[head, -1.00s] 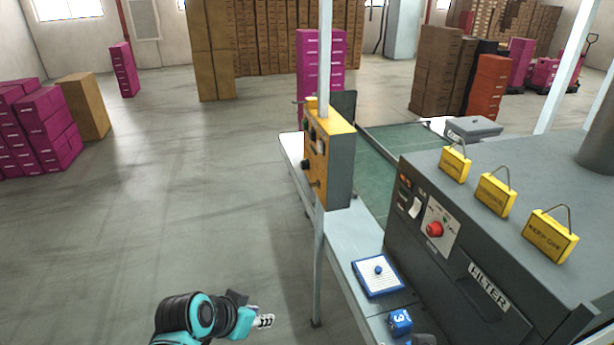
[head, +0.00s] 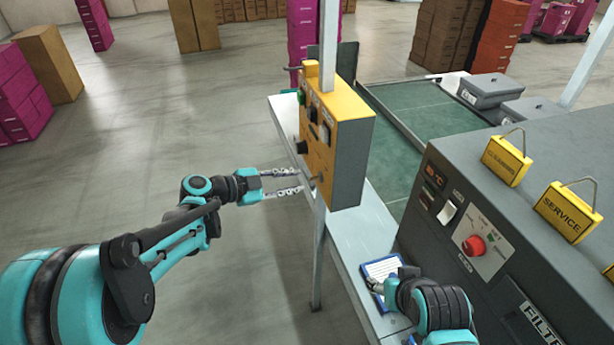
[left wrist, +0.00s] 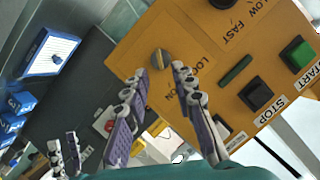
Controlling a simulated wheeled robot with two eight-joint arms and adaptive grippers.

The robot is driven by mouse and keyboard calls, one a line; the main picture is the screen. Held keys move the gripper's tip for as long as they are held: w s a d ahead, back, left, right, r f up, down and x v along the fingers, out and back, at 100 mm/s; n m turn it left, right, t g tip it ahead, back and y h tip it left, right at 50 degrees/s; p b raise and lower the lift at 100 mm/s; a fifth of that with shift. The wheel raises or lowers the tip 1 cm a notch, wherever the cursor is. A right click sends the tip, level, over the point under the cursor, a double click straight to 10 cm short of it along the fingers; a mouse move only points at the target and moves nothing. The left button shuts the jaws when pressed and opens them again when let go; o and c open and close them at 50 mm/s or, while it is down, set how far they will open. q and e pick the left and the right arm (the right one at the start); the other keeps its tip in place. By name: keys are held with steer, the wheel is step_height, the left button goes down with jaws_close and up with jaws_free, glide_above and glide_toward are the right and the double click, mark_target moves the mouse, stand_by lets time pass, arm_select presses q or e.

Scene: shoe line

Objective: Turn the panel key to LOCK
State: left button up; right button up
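The yellow control panel (head: 325,135) stands on a post beside the conveyor. Its key (head: 317,179) sticks out low on the yellow face. In the left wrist view the key (left wrist: 158,59) sits in a round switch beside lettering that reads LOCK and ON. My left gripper (head: 301,181) is open and empty, with its fingers pointing at the key. In the left wrist view its two fingertips (left wrist: 159,73) are apart, one on each side just below the key; I cannot tell whether they touch it. My right gripper (head: 378,285) is low, by the blue-and-white pad; its fingers are mostly hidden.
The blue-and-white pad (head: 383,270) lies on the bench. The grey machine (head: 510,200) with a red knob (head: 473,246) and yellow tags (head: 507,157) stands right. The panel also carries START and STOP buttons (left wrist: 297,54).

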mark_target(315, 178)
arm_select(q)
steer(key=shift+b+x, duration=0.65)
steer(key=shift+x, duration=2.15)
steer(key=shift+w+a, duration=0.1)
steer(key=shift+a, duration=0.05)
jaws_close()
